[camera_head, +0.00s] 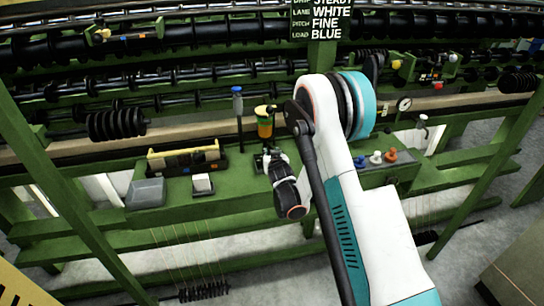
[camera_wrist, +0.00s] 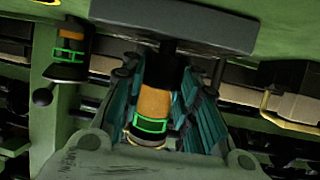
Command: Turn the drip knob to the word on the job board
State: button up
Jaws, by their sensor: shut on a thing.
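The job board (camera_head: 321,20) at the top of the head view reads STEADY, WHITE, FINE, BLUE. Its STEADY line, labelled DRIP, is partly cut off. An amber drip oiler (camera_head: 264,124) with a green band and a dark top stands on the green beam. My gripper (camera_head: 270,157) is just below and in front of it. In the wrist view, the teal fingers of my gripper (camera_wrist: 168,95) flank a dark and amber part with a bright green band. The gripper is shut on the drip knob; the fingers and palm hide the exact grip and the knob's setting.
A blue-topped post (camera_head: 238,108) stands left of the oiler. A yellow-edged tray (camera_head: 184,157), a grey box (camera_head: 146,193) and a white block (camera_head: 202,184) sit further left. Coloured pegs (camera_head: 376,158) and a gauge (camera_head: 404,104) are right of my arm. Black rollers run behind.

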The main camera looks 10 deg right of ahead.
jog(key=shift+m+h, duration=0.3)
jog(key=o, duration=1.1)
jog(key=shift+v, duration=3.8)
